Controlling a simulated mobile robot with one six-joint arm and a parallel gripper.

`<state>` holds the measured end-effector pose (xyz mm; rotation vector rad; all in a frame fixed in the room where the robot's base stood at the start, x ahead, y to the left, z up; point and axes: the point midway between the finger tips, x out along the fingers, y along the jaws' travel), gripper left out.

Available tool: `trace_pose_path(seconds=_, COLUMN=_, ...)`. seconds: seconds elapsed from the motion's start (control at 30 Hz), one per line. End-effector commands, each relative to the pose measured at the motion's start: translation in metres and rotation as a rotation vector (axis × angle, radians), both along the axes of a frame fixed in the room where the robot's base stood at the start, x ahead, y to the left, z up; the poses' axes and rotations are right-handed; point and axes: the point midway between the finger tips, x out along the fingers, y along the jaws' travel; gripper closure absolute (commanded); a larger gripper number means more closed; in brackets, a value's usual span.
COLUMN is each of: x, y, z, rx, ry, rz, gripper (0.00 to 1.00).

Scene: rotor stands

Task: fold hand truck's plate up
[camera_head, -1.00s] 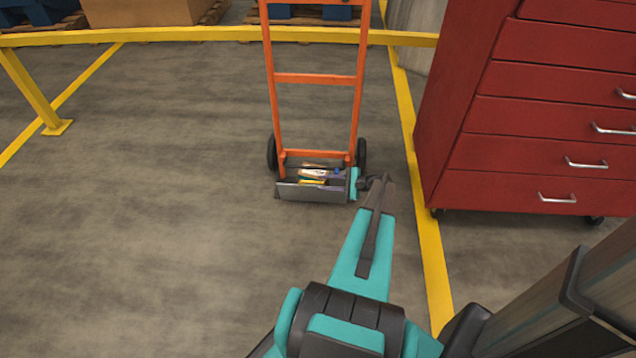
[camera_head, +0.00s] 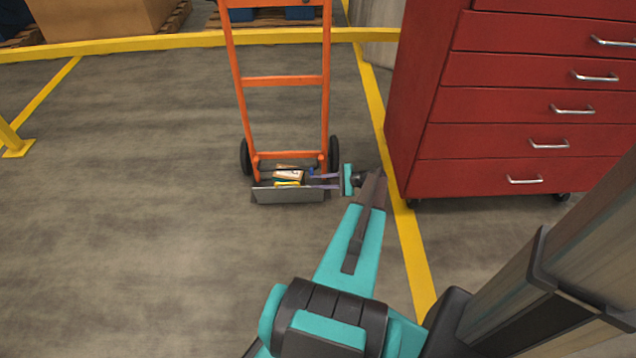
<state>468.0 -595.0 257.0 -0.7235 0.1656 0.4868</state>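The orange hand truck (camera_head: 285,81) stands upright on the concrete floor at the upper middle. Its grey plate (camera_head: 287,196) is at the bottom front, showing as a narrow strip; its exact tilt is hard to tell. My gripper (camera_head: 312,181) is at the right end of the plate, pointing left. Its two thin fingers look apart, with a gap between them, and seem empty. The fingers overlap the plate's right end in this view; I cannot tell if they touch it.
Small packages (camera_head: 288,174) lie between the plate and the truck's frame. A red drawer cabinet (camera_head: 510,115) stands close on the right. A yellow rail (camera_head: 130,44) crosses behind the truck, and a yellow floor line (camera_head: 398,210) runs beside my arm. The floor to the left is clear.

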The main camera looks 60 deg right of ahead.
Motion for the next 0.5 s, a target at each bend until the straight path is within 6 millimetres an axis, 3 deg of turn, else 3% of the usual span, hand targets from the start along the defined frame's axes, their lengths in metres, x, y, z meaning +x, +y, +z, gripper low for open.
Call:
trace_pose_path(seconds=0.03, x=0.001, y=0.001, z=0.000, rx=0.000, ry=0.001, rz=0.001, gripper=0.87)
trace_pose_path(seconds=0.1, x=0.003, y=0.005, z=-0.001, rx=-0.001, ry=0.005, rz=0.008, gripper=0.99)
trace_pose_path(seconds=0.27, x=0.014, y=0.030, z=-0.006, rx=-0.014, ry=0.028, rz=0.054, gripper=1.00)
trace_pose_path(seconds=0.37, x=0.027, y=0.059, z=-0.012, rx=-0.029, ry=0.057, rz=0.105, gripper=1.00)
trace_pose_path(seconds=0.5, x=0.045, y=0.113, z=-0.023, rx=-0.062, ry=0.110, rz=0.208, gripper=1.00)
